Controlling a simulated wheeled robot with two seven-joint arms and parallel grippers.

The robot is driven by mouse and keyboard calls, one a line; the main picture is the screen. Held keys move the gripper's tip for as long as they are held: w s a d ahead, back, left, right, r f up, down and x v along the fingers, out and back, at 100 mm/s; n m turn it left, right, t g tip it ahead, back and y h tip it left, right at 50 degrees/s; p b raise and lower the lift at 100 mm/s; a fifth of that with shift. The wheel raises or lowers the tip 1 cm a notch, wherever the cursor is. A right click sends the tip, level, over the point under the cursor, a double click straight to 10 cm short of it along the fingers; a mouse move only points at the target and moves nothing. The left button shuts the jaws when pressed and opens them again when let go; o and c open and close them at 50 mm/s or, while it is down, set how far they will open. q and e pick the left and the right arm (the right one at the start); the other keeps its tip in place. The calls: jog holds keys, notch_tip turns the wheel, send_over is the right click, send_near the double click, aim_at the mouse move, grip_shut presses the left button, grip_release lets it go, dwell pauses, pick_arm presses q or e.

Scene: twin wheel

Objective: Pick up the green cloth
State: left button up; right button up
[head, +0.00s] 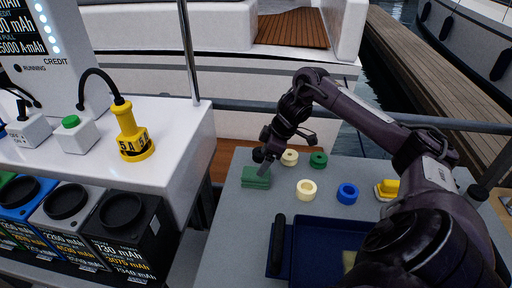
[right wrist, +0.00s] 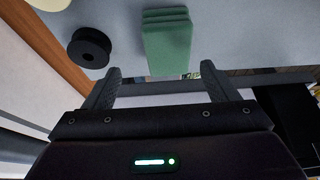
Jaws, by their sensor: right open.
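The green cloth (head: 256,178) is a folded, layered stack on the grey table (head: 234,225), near its left edge in the head view. My right gripper (head: 263,162) is just above and beside it, pointing down. In the right wrist view the cloth (right wrist: 167,42) lies ahead of the two fingers of my right gripper (right wrist: 154,72), which are spread apart with nothing held. The cloth lies between the lines of the fingers, nearer the right one. I cannot tell whether a finger touches it. My left gripper is not in view.
A dark blue tray (head: 310,235) with a black handle (head: 277,245) lies in front. A white counter (head: 185,140) stands left.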

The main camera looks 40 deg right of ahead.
aim_at(256, 177)
jog(key=x, duration=0.2)
jog(key=p+x, duration=0.1)
jog(key=x, duration=0.1)
jog(key=a+x, duration=0.1)
jog(key=x, duration=0.1)
jog(key=shift+s+f+p, duration=0.1)
jog(key=shift+s+p, duration=0.15)
jog(key=shift+p, duration=0.1)
jog(key=shift+w+f, duration=0.1)
jog(key=shift+f, duration=0.2)
jog(key=shift+c, duration=0.4)
jog(key=c, duration=1)
